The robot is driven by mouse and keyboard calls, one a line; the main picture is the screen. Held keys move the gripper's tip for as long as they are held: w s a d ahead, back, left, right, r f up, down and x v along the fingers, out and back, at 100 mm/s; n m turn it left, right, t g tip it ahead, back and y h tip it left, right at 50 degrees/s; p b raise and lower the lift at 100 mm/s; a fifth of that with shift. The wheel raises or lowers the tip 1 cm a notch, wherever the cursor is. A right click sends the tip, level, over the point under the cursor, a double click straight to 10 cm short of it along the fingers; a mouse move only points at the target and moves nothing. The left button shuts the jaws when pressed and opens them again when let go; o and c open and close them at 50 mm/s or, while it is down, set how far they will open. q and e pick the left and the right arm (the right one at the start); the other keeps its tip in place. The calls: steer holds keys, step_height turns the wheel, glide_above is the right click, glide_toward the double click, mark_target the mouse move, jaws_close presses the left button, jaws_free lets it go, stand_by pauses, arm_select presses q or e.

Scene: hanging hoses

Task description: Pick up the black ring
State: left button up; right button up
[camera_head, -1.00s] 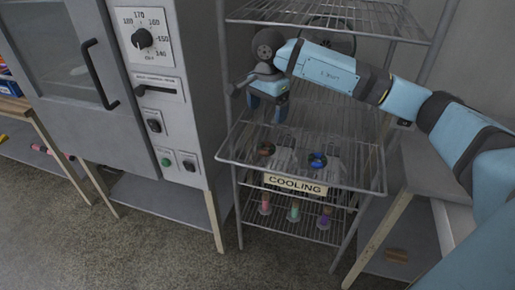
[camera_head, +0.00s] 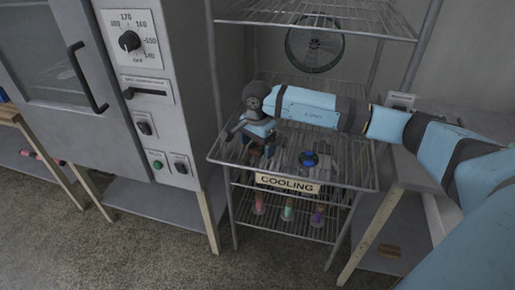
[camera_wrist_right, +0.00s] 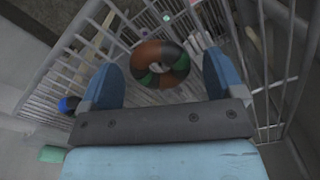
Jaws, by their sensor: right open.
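A dark ring (camera_wrist_right: 160,65) with black, reddish-brown and green parts shows in the right wrist view, between and just beyond my fingertips. In the head view my arm and gripper mostly hide it. My right gripper (camera_head: 258,150) points down over the left part of the wire shelf (camera_head: 345,180) labelled COOLING. It also shows in the right wrist view (camera_wrist_right: 160,80), with its blue fingers spread on either side of the ring and nothing held. A second ring, dark with blue (camera_head: 309,159), lies to the right on the same shelf. My left gripper is out of view.
A grey oven (camera_head: 165,60) with a black handle and dial stands close on the left. An upper wire shelf (camera_head: 330,15) is above my arm. Pink, green and purple items (camera_head: 288,210) are on the lower rack. A round fan (camera_head: 314,45) is behind.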

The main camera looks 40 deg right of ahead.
steer(key=c, duration=1)
steer(key=shift+r, duration=0.15)
